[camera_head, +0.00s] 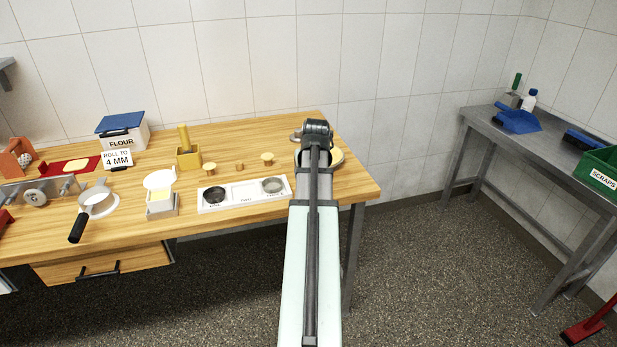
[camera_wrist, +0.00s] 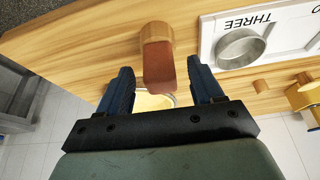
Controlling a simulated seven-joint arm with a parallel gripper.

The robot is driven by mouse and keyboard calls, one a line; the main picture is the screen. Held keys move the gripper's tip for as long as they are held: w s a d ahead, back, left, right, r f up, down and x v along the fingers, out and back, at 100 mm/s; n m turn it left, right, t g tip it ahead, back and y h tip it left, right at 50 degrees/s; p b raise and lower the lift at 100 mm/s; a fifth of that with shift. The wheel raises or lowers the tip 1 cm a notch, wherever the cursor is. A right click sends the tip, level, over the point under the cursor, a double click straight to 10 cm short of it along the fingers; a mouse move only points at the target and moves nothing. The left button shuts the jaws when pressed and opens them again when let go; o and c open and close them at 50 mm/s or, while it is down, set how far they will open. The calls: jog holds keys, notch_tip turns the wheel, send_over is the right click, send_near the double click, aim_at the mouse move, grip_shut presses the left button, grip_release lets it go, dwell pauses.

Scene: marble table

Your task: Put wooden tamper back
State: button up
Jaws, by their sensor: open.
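A round wooden piece with a reddish-brown end, which looks like the wooden tamper (camera_wrist: 157,48), is in the wrist view. My gripper (camera_wrist: 162,86) is open, with its dark blue fingers on either side of this piece. A gap shows on each side, so neither finger appears to touch it. Whether it stands on the table cannot be told. In the head view my gripper (camera_head: 316,150) is at the right end of the wooden table (camera_head: 355,190), and my arm hides the piece. Part of a pale yellow round item (camera_wrist: 152,101) shows behind the fingers.
A white tray (camera_head: 242,205) with labelled wells lies left of my arm; its metal cup (camera_wrist: 240,48) shows in the wrist view. Small wooden pieces (camera_head: 267,157) stand behind it. A yellow holder (camera_head: 188,158), white box (camera_head: 161,205) and flour bin (camera_head: 124,130) are farther left.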

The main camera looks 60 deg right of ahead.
jog(key=v, duration=1.1)
jog(key=shift+d+r, duration=0.25)
jog(key=shift+r, duration=0.15)
